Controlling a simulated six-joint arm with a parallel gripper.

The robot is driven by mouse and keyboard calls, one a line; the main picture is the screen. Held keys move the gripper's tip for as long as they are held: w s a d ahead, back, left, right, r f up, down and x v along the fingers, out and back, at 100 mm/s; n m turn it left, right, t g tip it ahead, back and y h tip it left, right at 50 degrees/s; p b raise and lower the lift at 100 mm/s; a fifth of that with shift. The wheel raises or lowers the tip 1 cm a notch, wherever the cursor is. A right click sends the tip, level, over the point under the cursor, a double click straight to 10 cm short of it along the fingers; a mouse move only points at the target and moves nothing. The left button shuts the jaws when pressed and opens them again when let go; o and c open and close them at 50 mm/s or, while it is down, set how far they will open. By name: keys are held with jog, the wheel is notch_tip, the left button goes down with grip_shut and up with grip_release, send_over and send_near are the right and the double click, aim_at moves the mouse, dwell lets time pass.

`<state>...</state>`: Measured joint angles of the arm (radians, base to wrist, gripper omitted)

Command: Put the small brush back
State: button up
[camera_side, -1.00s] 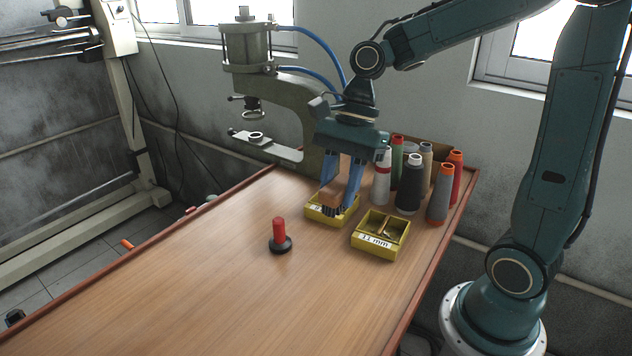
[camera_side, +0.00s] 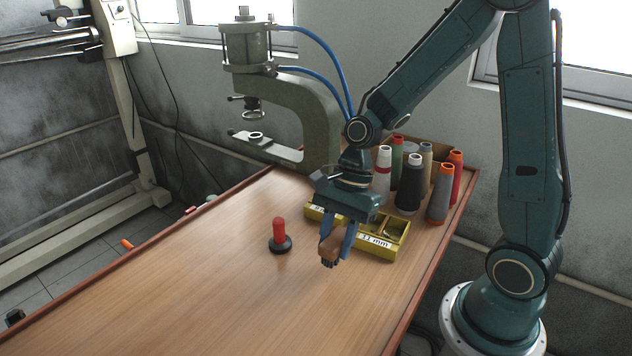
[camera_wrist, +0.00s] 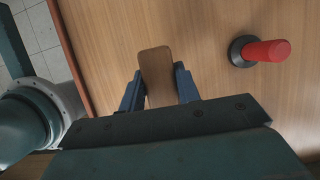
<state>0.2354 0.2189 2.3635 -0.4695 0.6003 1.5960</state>
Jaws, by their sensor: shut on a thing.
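The small brush (camera_side: 329,250) has a wooden back and dark bristles that point down. My gripper (camera_side: 338,240) is shut on it and holds it in front of the yellow trays; how high its bristles are above the table I cannot tell. In the wrist view the brush's wooden back (camera_wrist: 156,75) lies between my two blue fingers (camera_wrist: 160,88). The near yellow tray (camera_side: 375,246) is labelled 11 mm and is partly hidden by my gripper. The other yellow tray (camera_side: 313,213) is mostly hidden behind my gripper.
A red-handled tool (camera_side: 279,234) with a black round base stands to the left of my gripper; it also shows in the wrist view (camera_wrist: 265,51). Several thread cones (camera_side: 410,186) stand at the back right. A green press (camera_side: 322,110) stands behind. The front of the table is clear.

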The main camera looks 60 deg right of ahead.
aim_at(336, 254)
jog(key=shift+f, duration=1.8)
jog(key=shift+f, duration=0.15)
jog(key=o, duration=0.9)
jog(key=shift+o, duration=0.2)
jog(key=v, duration=1.2)
